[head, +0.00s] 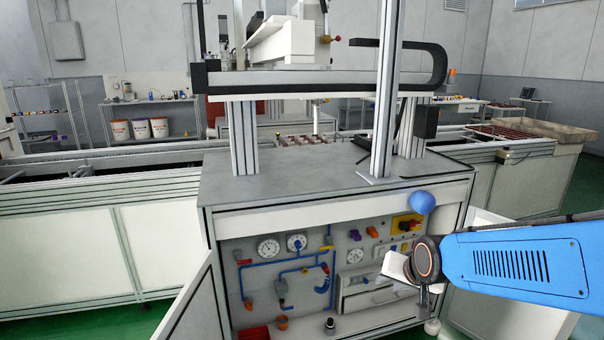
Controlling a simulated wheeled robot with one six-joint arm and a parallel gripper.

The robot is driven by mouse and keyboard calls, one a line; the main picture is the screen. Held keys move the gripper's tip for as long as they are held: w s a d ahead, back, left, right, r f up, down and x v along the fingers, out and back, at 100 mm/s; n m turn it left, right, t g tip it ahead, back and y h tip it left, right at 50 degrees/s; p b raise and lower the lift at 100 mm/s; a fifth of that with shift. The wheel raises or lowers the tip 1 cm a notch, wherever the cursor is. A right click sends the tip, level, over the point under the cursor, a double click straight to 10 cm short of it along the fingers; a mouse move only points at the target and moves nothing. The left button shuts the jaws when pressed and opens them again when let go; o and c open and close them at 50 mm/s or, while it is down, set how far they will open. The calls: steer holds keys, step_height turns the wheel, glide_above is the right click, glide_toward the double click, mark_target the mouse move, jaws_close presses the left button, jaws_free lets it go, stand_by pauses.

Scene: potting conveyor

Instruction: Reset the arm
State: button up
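My blue arm (525,262) reaches in from the right edge, in front of the cabinet's right side. A dark round joint (426,258) shows at its left end, and a rounded blue part (421,202) shows just above that. I cannot tell what the blue part belongs to. No gripper fingers can be made out, and no held object shows.
The potting machine's grey worktop (290,180) stands ahead, with upright posts. Below it an open cabinet holds gauges (268,248), blue pipes and valves. An open door panel (190,305) juts out at lower left. A conveyor (100,170) runs behind. Green floor shows at lower left.

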steer(key=s+d+r+n+g, duration=0.1)
steer(key=s+d+r+n, duration=0.1)
steer(key=s, duration=0.9)
steer(key=s+d+r+n+g+h, duration=0.1)
steer(key=s+d, duration=0.3)
steer(key=s, duration=0.7)
steer(key=shift+s+d+r+n+g, duration=0.2)
steer(key=shift+s+r+n+g, duration=0.2)
steer(key=shift+r+g, duration=0.15)
